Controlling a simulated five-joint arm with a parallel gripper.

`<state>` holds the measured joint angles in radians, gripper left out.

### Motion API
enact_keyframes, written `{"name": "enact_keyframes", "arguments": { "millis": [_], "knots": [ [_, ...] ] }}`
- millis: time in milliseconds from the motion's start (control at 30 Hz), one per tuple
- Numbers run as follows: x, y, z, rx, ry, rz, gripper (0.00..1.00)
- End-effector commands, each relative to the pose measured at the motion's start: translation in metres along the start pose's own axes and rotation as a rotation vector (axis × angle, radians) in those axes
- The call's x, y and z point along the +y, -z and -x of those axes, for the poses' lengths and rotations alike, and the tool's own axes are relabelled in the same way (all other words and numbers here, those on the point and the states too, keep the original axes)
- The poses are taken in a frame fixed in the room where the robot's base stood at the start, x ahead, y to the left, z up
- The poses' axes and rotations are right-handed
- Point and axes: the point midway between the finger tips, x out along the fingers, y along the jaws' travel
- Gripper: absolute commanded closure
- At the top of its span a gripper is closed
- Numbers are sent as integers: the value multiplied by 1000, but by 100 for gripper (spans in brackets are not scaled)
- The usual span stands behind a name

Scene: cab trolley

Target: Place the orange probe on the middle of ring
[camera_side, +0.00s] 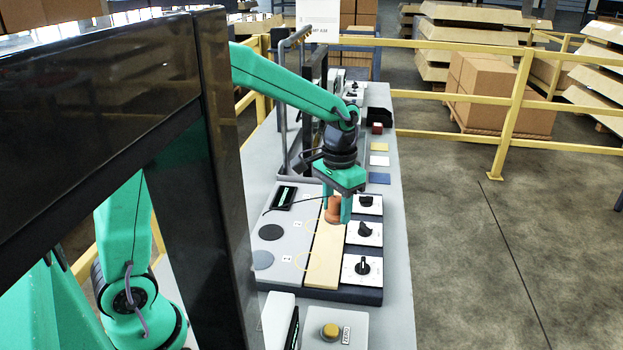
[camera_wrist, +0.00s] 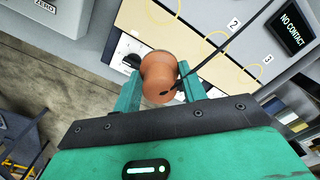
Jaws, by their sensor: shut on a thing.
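My gripper (camera_side: 338,208) is shut on the orange probe (camera_side: 333,214), over the pale yellow strip of the panel. In the wrist view the probe (camera_wrist: 158,72) sits between the two green fingers of my gripper (camera_wrist: 159,78), and a black cable runs from it. Thin yellow ring outlines lie on the panel. The middle ring (camera_wrist: 206,46), by label 2, is right of the probe in the wrist view and partly behind the cable. In the side view the ring (camera_side: 297,262) by label 1 is nearer the camera. Any gap under the probe is unclear.
A small display (camera_wrist: 294,21) reads "NO CONTACT". Black knobs on white plates (camera_side: 362,265) line the panel's right edge. Dark and grey discs (camera_side: 271,232) lie at left. A yellow button (camera_side: 330,331) stands at the front. A grey frame (camera_side: 283,110) rises behind.

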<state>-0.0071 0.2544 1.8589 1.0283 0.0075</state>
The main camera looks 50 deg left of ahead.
Motion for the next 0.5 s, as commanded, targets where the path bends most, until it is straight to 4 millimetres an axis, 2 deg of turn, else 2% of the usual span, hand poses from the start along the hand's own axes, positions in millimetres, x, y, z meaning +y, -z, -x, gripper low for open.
{"name": "enact_keyframes", "arguments": {
  "millis": [267,500],
  "knots": [
    [-5,8,1,1,0,2,88],
    [-24,36,3,1,0,3,88]
  ]
}}
